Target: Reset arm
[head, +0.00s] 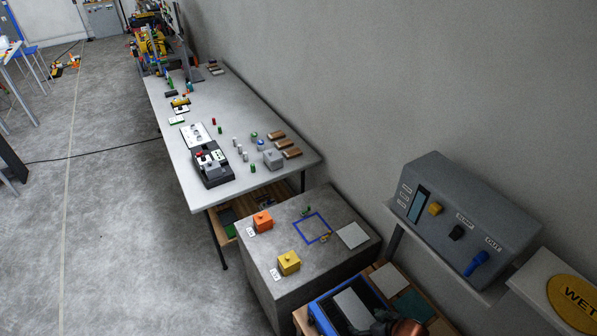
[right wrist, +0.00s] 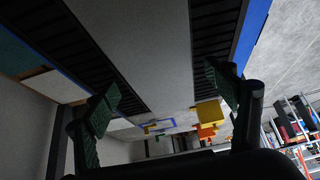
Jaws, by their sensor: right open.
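My right gripper (head: 378,326) shows only in part at the bottom edge of the head view, over the blue-edged tray (head: 318,316). In the right wrist view my right gripper (right wrist: 165,95) is open, its two dark green finger pads wide apart with nothing between them. Past the fingers in that view lie a pale panel and dark ribbed strips with a blue edge. My left gripper is in neither view.
A grey block table bears an orange box (head: 262,221), a yellow box (head: 289,263), a blue square outline (head: 312,228) and a white plate (head: 353,235). A grey control box (head: 465,215) stands at the right. A long white table (head: 215,110) holds many small items.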

